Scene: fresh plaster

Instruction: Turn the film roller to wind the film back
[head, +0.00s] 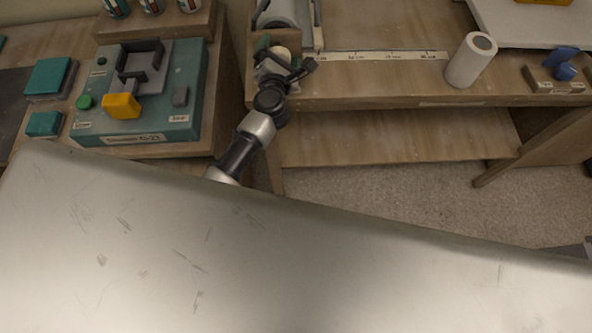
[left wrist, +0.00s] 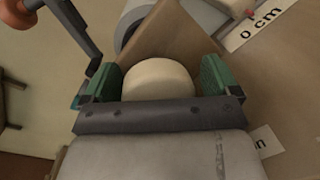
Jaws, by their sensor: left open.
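A cream round knob (left wrist: 158,80) sits at the end of a wooden block (left wrist: 165,38) in the left wrist view, with a grey-white roller (left wrist: 140,12) behind it. In the head view the knob (head: 280,53) is small and partly covered by my gripper, and the grey roller (head: 277,12) lies just beyond it. My left gripper (left wrist: 158,82) is open, with its green fingertips on either side of the knob. I cannot tell whether either fingertip touches it. It also shows in the head view (head: 277,60). My right gripper is not in view.
A measuring strip (head: 385,56) runs along the wooden bench. A white roll (head: 470,60) stands at the right. A teal device (head: 140,130) with a yellow block (head: 121,105) stands at the left. An orange-ended dark crank (left wrist: 78,28) is close to the left fingertip.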

